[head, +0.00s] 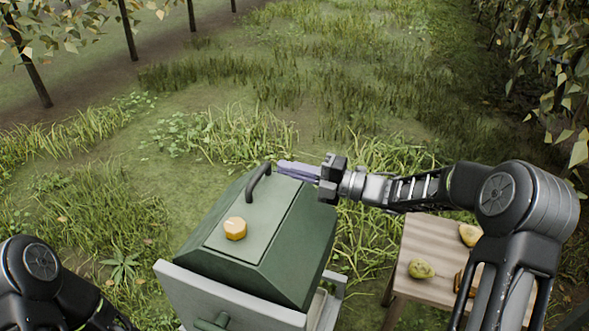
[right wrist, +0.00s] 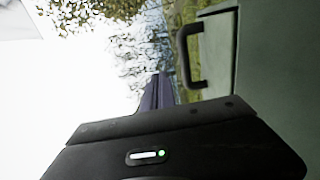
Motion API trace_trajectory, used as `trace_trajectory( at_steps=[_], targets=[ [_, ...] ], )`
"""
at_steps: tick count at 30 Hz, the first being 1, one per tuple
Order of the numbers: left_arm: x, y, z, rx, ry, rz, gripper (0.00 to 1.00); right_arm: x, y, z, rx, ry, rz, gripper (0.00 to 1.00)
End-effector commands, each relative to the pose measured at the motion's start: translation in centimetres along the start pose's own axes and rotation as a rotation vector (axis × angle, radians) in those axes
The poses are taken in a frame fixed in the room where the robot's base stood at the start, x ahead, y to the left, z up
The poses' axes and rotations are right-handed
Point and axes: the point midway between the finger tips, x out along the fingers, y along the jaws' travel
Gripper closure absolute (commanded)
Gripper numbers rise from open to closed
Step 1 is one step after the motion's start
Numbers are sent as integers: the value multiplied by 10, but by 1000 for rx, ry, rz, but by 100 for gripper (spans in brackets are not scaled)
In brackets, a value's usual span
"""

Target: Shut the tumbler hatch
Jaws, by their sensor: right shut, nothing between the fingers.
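The green tumbler (head: 265,265) stands at the lower middle of the head view. Its hatch (head: 270,215) is a lighter green panel lying flat on the top, with no gap that I can see. A black bar handle (head: 258,181) is at its far edge, and an orange knob (head: 235,229) is near its front edge. My right gripper (head: 283,169) is shut and empty, its purple fingers pointing left just beyond the handle. In the right wrist view, the fingers (right wrist: 158,95) are beside the handle (right wrist: 184,57) and hatch (right wrist: 275,50); contact is unclear. My left gripper is out of view.
The tumbler sits in a pale grey frame (head: 215,300). A wooden table (head: 430,235) at the right bears pears (head: 421,269), partly hidden by my right arm. Grass lies behind, with trees along both sides.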

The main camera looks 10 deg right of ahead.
Motion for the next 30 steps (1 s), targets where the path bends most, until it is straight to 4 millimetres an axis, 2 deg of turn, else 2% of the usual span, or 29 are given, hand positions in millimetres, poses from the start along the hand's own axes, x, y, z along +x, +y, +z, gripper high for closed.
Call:
trace_trajectory(
  at_steps=[10,17,23,30],
  targets=[
    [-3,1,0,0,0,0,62,2,1,0,-1,0,-19,100],
    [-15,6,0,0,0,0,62,10,3,0,-2,1,-104,100],
    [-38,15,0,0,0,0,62,22,2,0,-1,3,-237,100],
    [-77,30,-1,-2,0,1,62,37,-6,-1,2,3,-422,100]
  ],
)
